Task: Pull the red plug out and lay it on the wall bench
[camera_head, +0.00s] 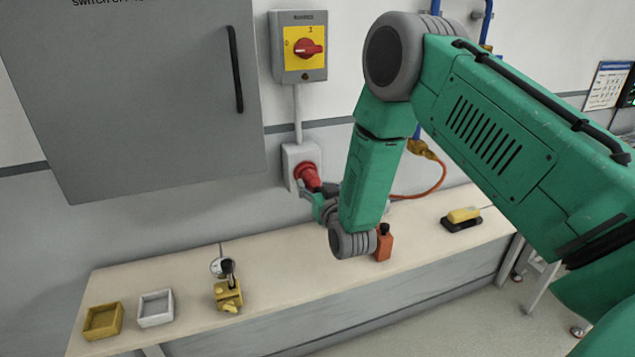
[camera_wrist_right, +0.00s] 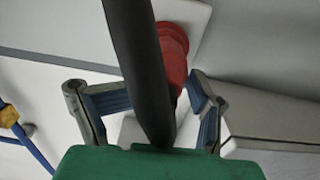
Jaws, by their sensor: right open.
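The red plug (camera_head: 308,177) sits in the white wall socket (camera_head: 290,158) below the rotary switch. It also shows in the right wrist view (camera_wrist_right: 174,52), with a thick black cable (camera_wrist_right: 146,70) in front of it. My right gripper (camera_head: 323,193) is at the plug's lower right, partly hidden by my green arm. In the right wrist view its two fingers (camera_wrist_right: 152,102) are spread, one on each side of the cable and the plug's lower end. The wall bench (camera_head: 290,252) runs along the wall below. My left gripper is not in view.
On the bench stand a yellow tray (camera_head: 90,333), a white tray (camera_head: 141,321), a dial gauge on a yellow base (camera_head: 227,297), an orange bottle (camera_head: 384,247) and a yellow-black object (camera_head: 462,218). Bare bench lies between gauge and bottle. A grey cabinet (camera_head: 130,120) juts out left.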

